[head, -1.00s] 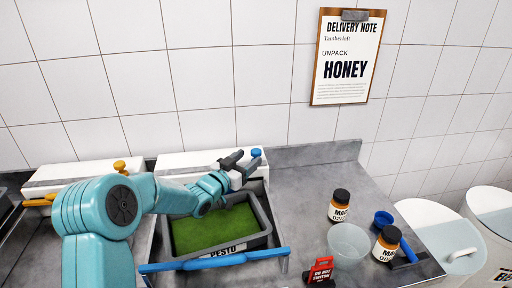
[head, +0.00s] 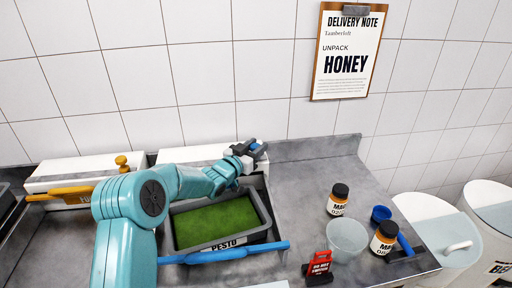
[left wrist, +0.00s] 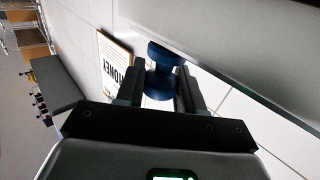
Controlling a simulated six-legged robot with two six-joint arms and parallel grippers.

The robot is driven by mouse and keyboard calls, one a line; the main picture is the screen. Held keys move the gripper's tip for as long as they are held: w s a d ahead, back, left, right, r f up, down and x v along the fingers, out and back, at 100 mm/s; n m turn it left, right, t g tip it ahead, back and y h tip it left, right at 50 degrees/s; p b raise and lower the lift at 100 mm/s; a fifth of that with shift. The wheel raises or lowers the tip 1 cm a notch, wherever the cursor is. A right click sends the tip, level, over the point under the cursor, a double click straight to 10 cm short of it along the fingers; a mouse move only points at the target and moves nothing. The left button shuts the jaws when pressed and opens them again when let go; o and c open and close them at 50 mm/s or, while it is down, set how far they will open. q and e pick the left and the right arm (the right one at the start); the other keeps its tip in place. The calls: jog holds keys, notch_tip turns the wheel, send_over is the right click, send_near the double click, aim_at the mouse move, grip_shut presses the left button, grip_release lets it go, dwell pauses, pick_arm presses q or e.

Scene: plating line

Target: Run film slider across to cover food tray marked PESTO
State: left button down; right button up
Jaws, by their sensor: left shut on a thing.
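The grey food tray marked PESTO (head: 222,242) holds green food, and its surface shows uncovered. Behind it stands a white film box (head: 185,155), partly hidden by my left arm. My left gripper (head: 249,150) is at the right end of this box. It is shut on a blue slider knob (left wrist: 162,82), whose wide round top shows between the two fingers in the left wrist view. A blue bar (head: 240,252) runs along the tray's front. My right gripper is not in view.
Another white box with an orange knob (head: 122,160) and orange bar (head: 72,192) stands left. White bins (head: 440,232) are beyond the counter.

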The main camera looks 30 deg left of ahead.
pick_arm(q)
jog(key=shift+s+a, duration=0.3)
jog(key=shift+a, duration=0.1)
jog(key=s+a, duration=0.3)
jog(key=a, duration=0.1)
jog(key=s+a+b, duration=0.1)
jog(key=s+a, duration=0.3)
jog(key=a, duration=0.1)
jog(key=s+a, duration=0.3)
jog(key=a, duration=0.2)
jog(key=shift+s+a+r+b, duration=0.1)
jog(key=shift+s+a+b, duration=0.05)
jog(key=shift+s+b, duration=0.2)
jog(key=c, duration=0.9)
grip_release()
jog(key=shift+c, duration=0.2)
jog(key=shift+o, duration=0.8)
jog(key=shift+s, duration=0.15)
jog(key=shift+r, duration=0.25)
notch_tip(320, 180, up, 20)
jog(key=p, duration=0.2)
jog(key=shift+f, duration=0.15)
